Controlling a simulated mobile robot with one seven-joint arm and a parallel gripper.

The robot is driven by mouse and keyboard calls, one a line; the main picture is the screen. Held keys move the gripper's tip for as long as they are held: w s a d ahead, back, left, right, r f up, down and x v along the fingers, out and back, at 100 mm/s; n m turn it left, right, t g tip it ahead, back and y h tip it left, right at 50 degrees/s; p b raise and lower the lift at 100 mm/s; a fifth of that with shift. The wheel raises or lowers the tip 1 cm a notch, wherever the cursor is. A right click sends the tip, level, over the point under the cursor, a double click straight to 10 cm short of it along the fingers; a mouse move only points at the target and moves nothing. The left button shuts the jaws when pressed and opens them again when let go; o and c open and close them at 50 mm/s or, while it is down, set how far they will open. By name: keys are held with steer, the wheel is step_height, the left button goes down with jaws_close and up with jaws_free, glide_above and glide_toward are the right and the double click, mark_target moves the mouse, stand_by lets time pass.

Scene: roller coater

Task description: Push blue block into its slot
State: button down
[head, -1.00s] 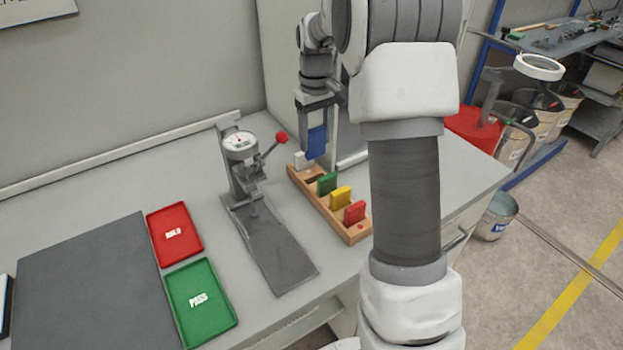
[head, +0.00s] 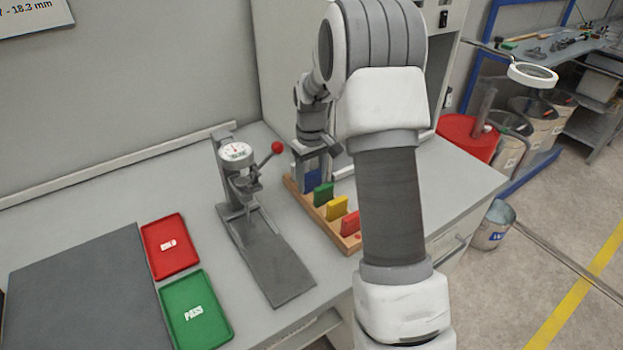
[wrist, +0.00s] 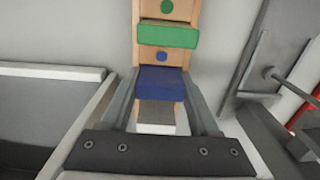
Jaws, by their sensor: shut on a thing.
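The blue block (head: 312,172) is upright between the fingers of my gripper (head: 309,180), which is shut on it. In the wrist view the blue block (wrist: 161,84) sits between the two fingers (wrist: 160,105), over the wooden rack (wrist: 148,55). It is in line with the rack's row, between a blue dot (wrist: 162,56) and a grey-white block (wrist: 156,114). The wooden rack (head: 350,244) also shows in the head view. How deep the blue block's lower end sits in its slot is hidden.
Green (head: 323,194), yellow (head: 337,207) and red (head: 350,223) blocks stand in the rack. A dial gauge stand (head: 238,165) with a red-knobbed lever is just left. Red (head: 170,246) and green (head: 196,308) trays lie further left. A cabinet (head: 447,60) stands behind.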

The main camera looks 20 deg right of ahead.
mark_target(311, 173)
steer(key=shift+f, duration=0.15)
steer(key=shift+c, duration=0.6)
jaws_free()
step_height(311, 173, up, 12)
steer(key=shift+r+p, duration=0.2)
steer(key=shift+p, duration=0.25)
